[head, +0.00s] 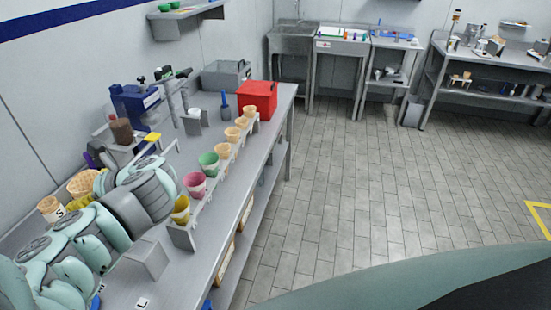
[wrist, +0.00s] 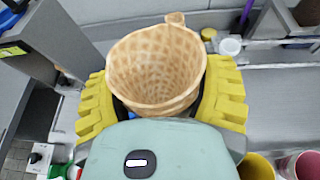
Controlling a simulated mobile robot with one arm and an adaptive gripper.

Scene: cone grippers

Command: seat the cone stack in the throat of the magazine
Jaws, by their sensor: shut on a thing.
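The cone stack (wrist: 155,70) is a tan waffle cone with a wide open mouth facing the wrist camera; rim lines below the mouth suggest nested cones. My gripper (wrist: 160,95) is shut on it, with ridged yellow fingers pressed against its left and right sides. In the head view the cone stack (head: 82,183) shows above the bench at the left, partly behind my arm. The stack's lower end is hidden. I cannot tell for sure which fixture is the magazine, and no throat is clearly seen.
A rack along the bench's front edge holds a yellow cup (head: 180,209), a pink cup (head: 195,185), a green cup (head: 209,163) and several small cones. A dark brown cone (head: 121,131), a blue device (head: 135,105) and a red box (head: 257,98) stand farther back. The floor is clear.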

